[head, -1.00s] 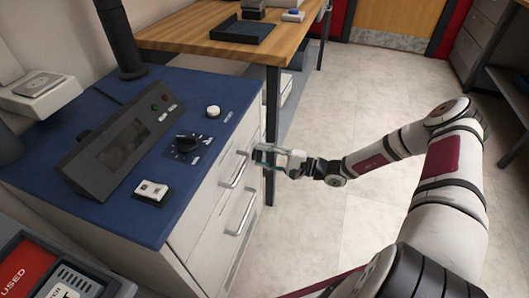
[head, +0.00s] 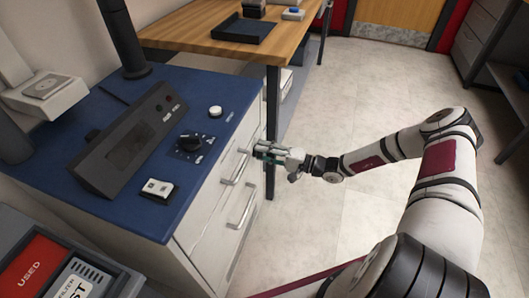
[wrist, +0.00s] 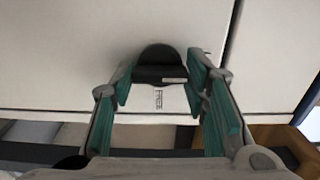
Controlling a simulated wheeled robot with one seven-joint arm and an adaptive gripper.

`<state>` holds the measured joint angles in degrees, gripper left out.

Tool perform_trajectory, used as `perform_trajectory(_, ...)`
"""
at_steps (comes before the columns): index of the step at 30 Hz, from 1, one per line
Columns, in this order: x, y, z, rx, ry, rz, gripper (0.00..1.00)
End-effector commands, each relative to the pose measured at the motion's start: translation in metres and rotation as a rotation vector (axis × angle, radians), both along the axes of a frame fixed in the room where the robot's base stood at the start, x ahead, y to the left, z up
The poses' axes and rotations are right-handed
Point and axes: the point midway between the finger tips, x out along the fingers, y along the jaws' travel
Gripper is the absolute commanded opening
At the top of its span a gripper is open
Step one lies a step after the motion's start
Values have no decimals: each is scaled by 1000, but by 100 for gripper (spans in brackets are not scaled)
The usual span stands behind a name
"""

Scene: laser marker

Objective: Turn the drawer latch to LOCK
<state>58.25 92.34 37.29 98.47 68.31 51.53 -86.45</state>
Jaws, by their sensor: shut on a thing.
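The drawer latch (wrist: 158,55) is a dark round knob with a raised bar on the pale drawer front in the wrist view. The bar lies across the picture, with a light mark near its right end. The word FREE (wrist: 158,99) is printed just below it; I cannot read a LOCK label. My gripper (wrist: 160,84) has its green-padded fingers on either side of the bar, shut on the latch. In the head view my gripper (head: 258,152) is at the upper drawer front and hides the latch.
A blue-topped cabinet (head: 110,215) carries a control panel (head: 125,140), a black dial (head: 191,141) and a white button (head: 215,111). Drawer handles (head: 241,208) stick out below my gripper. A wooden table (head: 200,38) stands behind. The floor (head: 335,215) to the right is clear.

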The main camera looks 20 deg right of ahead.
Motion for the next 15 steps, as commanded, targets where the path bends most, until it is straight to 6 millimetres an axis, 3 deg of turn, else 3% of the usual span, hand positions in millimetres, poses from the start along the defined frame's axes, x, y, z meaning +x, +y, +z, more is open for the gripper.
perform_trajectory(6, -1, 2, -1, -2, 1, 4, 14)
perform_trajectory(7, -1, 1, -1, -2, 1, 4, 48)
perform_trajectory(9, -1, 1, -1, -2, 1, 4, 62)
perform_trajectory(15, -1, 1, -1, -1, 1, 2, 62)
